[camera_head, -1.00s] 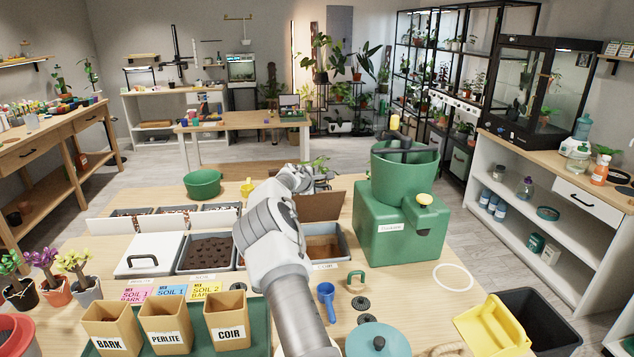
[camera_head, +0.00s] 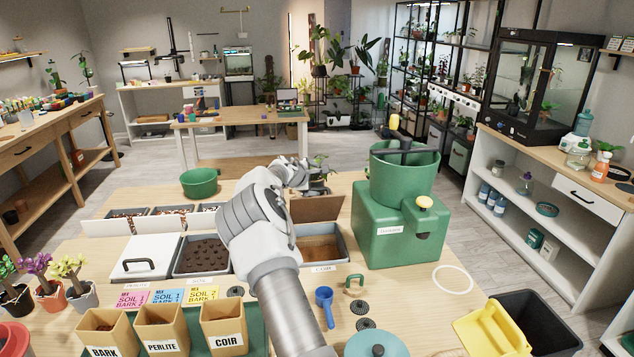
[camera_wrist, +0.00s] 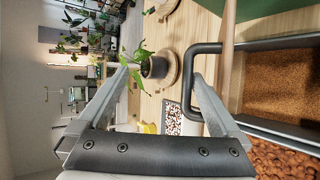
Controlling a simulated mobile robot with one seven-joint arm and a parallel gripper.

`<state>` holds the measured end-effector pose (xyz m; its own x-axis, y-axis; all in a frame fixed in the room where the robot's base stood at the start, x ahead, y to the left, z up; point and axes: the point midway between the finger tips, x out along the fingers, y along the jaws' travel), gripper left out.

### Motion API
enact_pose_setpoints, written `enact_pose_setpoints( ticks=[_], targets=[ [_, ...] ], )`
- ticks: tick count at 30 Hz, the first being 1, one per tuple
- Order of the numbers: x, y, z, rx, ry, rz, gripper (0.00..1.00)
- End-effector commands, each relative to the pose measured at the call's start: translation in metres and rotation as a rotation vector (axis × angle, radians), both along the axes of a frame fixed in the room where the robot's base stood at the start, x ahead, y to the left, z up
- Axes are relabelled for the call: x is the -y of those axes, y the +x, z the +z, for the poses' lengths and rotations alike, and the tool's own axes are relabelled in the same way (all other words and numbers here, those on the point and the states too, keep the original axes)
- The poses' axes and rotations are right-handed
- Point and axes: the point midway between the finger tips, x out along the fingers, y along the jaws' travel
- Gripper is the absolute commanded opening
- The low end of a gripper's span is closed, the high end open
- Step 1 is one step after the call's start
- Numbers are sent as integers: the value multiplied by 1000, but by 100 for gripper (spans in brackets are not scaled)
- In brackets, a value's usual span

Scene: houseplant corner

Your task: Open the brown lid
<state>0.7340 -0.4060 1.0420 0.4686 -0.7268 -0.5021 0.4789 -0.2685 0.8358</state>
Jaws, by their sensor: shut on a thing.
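The brown lid (camera_head: 316,208) stands raised, close to upright, at the back of the bin labelled COIR (camera_head: 342,240), whose brown fill is exposed. In the wrist view the lid appears nearly edge-on (camera_wrist: 229,45), with its black handle (camera_wrist: 191,85) projecting toward my fingers. My gripper (camera_wrist: 162,76) is at this handle. The right finger overlaps the handle loop; the exact contact is hard to see. In the head view my gripper (camera_head: 312,181) is just behind the lid, its fingers mostly hidden by my arm.
A green mixer (camera_head: 400,225) stands close right of the lid. A small potted plant (camera_wrist: 155,66) is behind it. Left are a dark soil bin (camera_head: 200,257) and a closed white lid (camera_head: 150,256). Scoop pots (camera_head: 163,330) and a blue scoop (camera_head: 325,305) are in front.

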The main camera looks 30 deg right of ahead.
Motion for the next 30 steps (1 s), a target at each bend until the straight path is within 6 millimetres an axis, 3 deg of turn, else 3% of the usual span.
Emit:
enact_pose_setpoints(
  ticks=[1, 16, 17, 18, 30],
  targets=[
    [-14, 16, 39, 53, -18, 35, 56],
    [-29, 13, 71, 51, -22, 36, 56],
    [-30, 13, 74, 51, -22, 37, 38],
    [-31, 12, 75, 49, -21, 36, 28],
    [-42, 7, 91, 39, -14, 28, 28]
  ],
)
